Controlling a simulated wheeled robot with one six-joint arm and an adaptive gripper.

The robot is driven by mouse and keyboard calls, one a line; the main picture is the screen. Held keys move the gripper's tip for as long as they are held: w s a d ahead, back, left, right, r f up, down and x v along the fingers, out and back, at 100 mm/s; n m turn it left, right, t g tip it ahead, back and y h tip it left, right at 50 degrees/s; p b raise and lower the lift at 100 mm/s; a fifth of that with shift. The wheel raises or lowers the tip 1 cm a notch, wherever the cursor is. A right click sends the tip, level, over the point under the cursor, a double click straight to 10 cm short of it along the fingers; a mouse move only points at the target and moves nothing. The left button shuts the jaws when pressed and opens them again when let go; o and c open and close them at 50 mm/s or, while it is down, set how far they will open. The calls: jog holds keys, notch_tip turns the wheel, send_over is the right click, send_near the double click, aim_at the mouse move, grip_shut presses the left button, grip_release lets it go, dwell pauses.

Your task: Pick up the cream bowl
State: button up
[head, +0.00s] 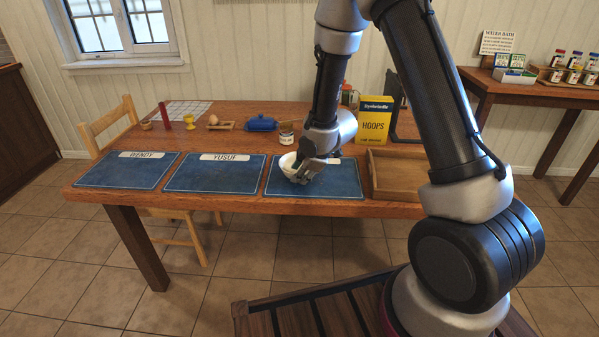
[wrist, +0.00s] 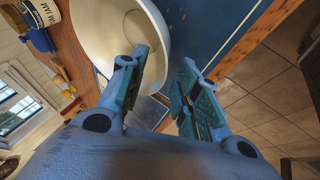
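The cream bowl (head: 287,164) sits on the right-hand blue place mat (head: 340,182), near the mat's left side. It fills the upper left of the wrist view (wrist: 105,35). My gripper (head: 302,174) is low at the bowl's right side and hides part of it. In the wrist view, my gripper's two teal-padded fingers (wrist: 168,85) are apart. The left finger overlaps the bowl's rim and opening, while the right finger is over the mat outside the bowl. The bowl's near rim lies around the gap. I cannot tell whether either finger touches it.
A wooden tray (head: 376,192) stands right of the mat. Behind are a jam jar (head: 286,134), a yellow Hoops box (head: 374,122) and a blue butter dish (head: 262,123). The mats labelled Yusuf (head: 215,174) and Wendy (head: 128,171) are bare.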

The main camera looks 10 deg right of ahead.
jog(key=shift+w+a+f, duration=0.1)
jog(key=shift+w+f, duration=0.1)
jog(key=shift+f, duration=0.15)
jog(key=shift+c, duration=0.5)
grip_shut()
jog(key=shift+r, duration=0.15)
